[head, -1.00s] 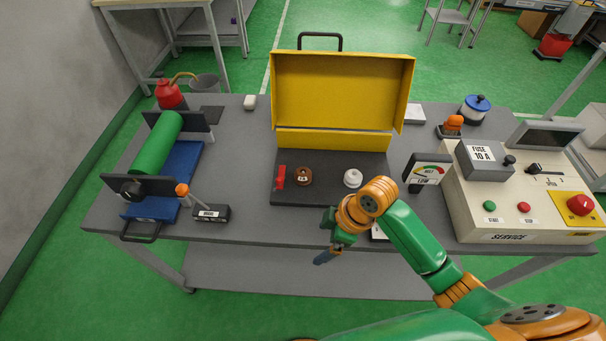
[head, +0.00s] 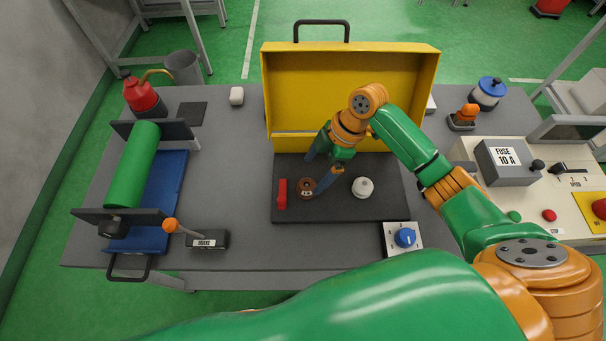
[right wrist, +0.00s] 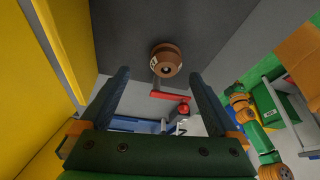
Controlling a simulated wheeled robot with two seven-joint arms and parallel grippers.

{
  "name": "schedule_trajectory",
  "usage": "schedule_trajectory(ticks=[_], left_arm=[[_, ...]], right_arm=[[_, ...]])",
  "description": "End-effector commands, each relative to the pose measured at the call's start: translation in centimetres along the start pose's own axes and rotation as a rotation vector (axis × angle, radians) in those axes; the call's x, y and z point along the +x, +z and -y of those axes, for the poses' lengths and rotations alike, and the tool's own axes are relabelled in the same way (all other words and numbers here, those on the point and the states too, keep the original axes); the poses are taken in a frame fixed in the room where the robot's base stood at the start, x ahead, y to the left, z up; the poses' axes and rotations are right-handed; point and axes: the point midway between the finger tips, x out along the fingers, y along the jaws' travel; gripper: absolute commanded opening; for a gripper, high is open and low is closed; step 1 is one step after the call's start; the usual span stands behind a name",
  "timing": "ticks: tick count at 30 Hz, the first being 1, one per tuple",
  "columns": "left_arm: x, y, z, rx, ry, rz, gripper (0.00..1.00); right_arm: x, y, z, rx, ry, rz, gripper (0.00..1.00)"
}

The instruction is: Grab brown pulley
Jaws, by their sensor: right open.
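The brown pulley (head: 307,188) lies on the dark mat (head: 345,210) in front of the yellow box, between a red part (head: 282,193) and a white round part (head: 363,187). My right gripper (head: 314,176) is open, with its blue-grey fingers close to the pulley. In the right wrist view the pulley (right wrist: 166,60) shows beyond the fingertips, roughly centred between the open fingers (right wrist: 160,85), with nothing held. My left gripper is not seen in the head view.
The open yellow box (head: 350,92) stands behind the mat. A green roller (head: 133,165) on a blue base is at left, with an orange-knobbed lever (head: 170,225) near it. A blue-knob dial (head: 404,237) sits front right, and the service console (head: 520,190) is at right.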

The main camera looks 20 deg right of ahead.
Motion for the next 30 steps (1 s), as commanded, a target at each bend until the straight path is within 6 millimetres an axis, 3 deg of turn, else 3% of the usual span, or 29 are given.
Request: schedule_trajectory(ticks=[4,7,15,25,30], left_arm=[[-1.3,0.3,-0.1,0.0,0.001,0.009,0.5],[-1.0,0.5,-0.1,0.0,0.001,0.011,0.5],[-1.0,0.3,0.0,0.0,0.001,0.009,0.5],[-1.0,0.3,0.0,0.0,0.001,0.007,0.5],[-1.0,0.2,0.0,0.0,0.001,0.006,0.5]], right_arm=[[2.6,-0.1,0.4,0.002,-0.005,-0.001,0.96],[4.5,0.0,0.3,0.0,-0.003,0.0,0.96],[5.0,0.1,0.2,-0.001,0.001,0.002,0.94],[5.0,0.1,0.3,0.0,0.001,0.002,0.04],[5.0,0.1,0.2,0.0,0.001,0.001,0.04]])
